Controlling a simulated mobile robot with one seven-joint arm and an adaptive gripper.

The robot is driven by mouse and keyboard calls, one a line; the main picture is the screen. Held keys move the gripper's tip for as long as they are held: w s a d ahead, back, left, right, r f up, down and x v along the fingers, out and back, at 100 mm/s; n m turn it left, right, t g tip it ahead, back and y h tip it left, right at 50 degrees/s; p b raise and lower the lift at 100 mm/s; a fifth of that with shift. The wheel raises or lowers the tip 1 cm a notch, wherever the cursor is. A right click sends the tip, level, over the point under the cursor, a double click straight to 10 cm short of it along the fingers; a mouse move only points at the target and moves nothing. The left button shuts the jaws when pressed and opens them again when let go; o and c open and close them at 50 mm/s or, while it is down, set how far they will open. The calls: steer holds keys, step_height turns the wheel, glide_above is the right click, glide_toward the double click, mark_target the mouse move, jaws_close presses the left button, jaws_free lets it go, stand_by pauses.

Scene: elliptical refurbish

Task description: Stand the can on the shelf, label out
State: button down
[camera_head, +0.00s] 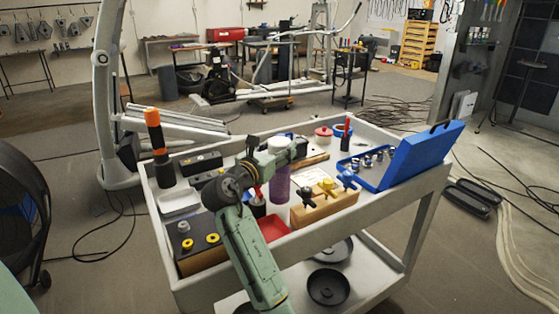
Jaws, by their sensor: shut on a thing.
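A purple can (279,188) with a whitish top is upright over the middle of the cart's top tray (330,207). My gripper (297,151) is at the can's upper part and shut on it. My arm crosses in front of the can, so the fingers' contact and part of the can are hidden. Which way the label faces cannot be told, nor whether the can's base touches the tray. The cart's lower shelf (291,286) shows below, partly hidden by my arm.
The top tray is crowded. A blue open case (424,154) stands right, a wooden block with knobs (325,205) front right, a red tray (272,228) in front, a black box (201,163) and orange-topped tool (154,133) left. Black round pans (328,287) lie on the lower shelf.

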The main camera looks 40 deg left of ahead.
mark_target(279, 172)
steer(key=shift+f, duration=1.75)
steer(key=shift+f+p, duration=0.1)
steer(key=shift+p, duration=0.2)
steer(key=c, duration=1.1)
jaws_free()
steer(key=shift+f, duration=0.1)
steer(key=o, duration=0.5)
steer(key=shift+c, duration=0.2)
